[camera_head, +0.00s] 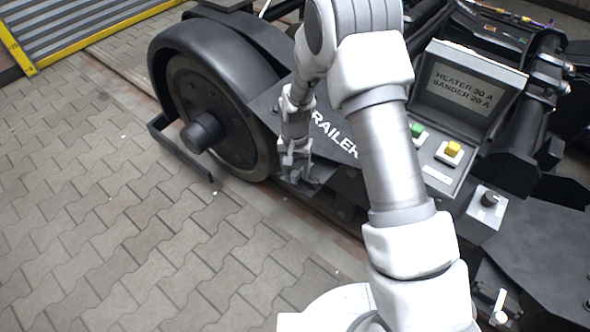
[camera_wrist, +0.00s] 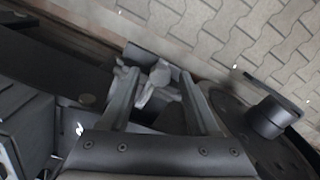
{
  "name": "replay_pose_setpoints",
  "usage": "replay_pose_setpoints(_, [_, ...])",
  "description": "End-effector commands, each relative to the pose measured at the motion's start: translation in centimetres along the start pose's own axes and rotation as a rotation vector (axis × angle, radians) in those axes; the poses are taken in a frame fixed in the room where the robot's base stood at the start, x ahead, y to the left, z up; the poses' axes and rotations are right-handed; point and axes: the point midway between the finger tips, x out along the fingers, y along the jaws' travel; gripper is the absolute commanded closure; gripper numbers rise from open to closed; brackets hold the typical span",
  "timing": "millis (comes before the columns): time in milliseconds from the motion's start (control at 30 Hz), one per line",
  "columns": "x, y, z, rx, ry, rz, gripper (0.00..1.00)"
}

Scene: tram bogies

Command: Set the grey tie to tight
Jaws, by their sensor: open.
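The grey tie (camera_wrist: 158,80) is a small light-grey fitting with a rounded knob and short arms, low beside the wheel. In the wrist view it sits between and beyond the fingertips of my gripper (camera_wrist: 155,95). The fingers are spread, and I cannot tell if either touches the tie. In the head view my gripper (camera_head: 296,170) points down beside the wheel, near the frame marked TRAILER, and it hides most of the tie. I cannot read the tie's setting.
The black wheel (camera_head: 215,115) with its fender and hub stands left of my gripper. A control box (camera_head: 470,85) with green and yellow buttons and a grey box with a black knob (camera_head: 489,199) are at the right. Open paving (camera_head: 110,220) lies at the left.

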Motion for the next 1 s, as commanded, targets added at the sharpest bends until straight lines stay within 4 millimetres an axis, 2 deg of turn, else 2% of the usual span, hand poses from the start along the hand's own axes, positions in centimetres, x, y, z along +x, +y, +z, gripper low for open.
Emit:
replay_pose_setpoints(67, [-0.03, 0.00, -0.01, 0.000, 0.000, 0.000, 0.41])
replay_pose_setpoints(300, [-0.04, 0.00, -0.01, 0.000, 0.000, 0.000, 0.85])
replay_pose_setpoints(400, [-0.05, 0.00, -0.01, 0.000, 0.000, 0.000, 1.00])
replay_pose_setpoints(1000, [-0.06, 0.00, -0.01, 0.000, 0.000, 0.000, 1.00])
